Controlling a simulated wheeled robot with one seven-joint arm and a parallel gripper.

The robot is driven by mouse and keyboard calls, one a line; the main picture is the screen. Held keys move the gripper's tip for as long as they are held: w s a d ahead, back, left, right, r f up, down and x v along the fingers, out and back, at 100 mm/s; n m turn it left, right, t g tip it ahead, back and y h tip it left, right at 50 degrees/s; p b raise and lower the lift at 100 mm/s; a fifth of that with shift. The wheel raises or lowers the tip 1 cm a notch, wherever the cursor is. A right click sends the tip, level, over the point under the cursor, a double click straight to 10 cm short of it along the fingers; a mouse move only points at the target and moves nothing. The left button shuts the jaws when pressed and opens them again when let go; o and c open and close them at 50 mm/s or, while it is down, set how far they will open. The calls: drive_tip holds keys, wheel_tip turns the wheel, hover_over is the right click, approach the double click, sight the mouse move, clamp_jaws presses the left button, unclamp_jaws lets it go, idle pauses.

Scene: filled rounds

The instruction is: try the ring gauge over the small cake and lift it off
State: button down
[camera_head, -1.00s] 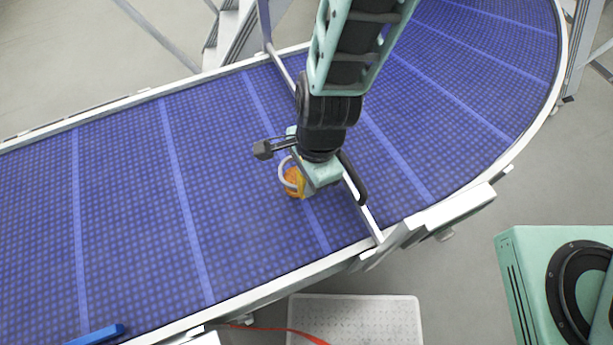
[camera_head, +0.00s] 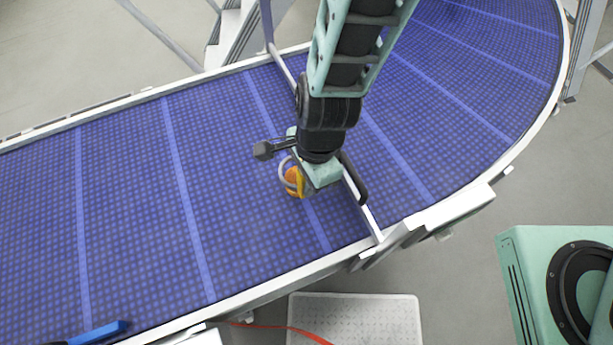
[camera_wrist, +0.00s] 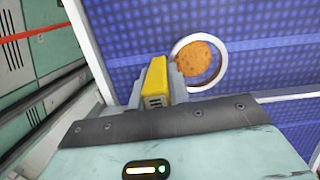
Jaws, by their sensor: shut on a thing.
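The small cake (camera_wrist: 194,61) is a round orange-brown piece on the blue belt; in the head view the cake (camera_head: 292,190) shows partly, below my wrist. The ring gauge is a pale ring (camera_wrist: 221,68) with a yellow handle (camera_wrist: 156,82). My gripper (camera_wrist: 160,92) is shut on the yellow handle. In the head view the ring (camera_head: 283,171) overlaps the cake, and my wrist hides part of both. I cannot tell how high the ring is over the belt.
The blue conveyor belt (camera_head: 130,200) curves away at the upper right between pale rails. A thin rail (camera_head: 367,210) crosses the belt close by my wrist. A blue bar (camera_head: 98,333) lies at the bottom left. The belt left of the cake is clear.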

drive_tip(key=shift+f+b, duration=1.6)
drive_tip(key=shift+f, duration=0.8)
idle(0.6)
drive_tip(key=c, duration=0.8)
unclamp_jaws()
drive_tip(key=shift+o, duration=0.2)
drive_tip(key=shift+r+p, duration=3.55)
drive_tip(key=shift+p, duration=0.05)
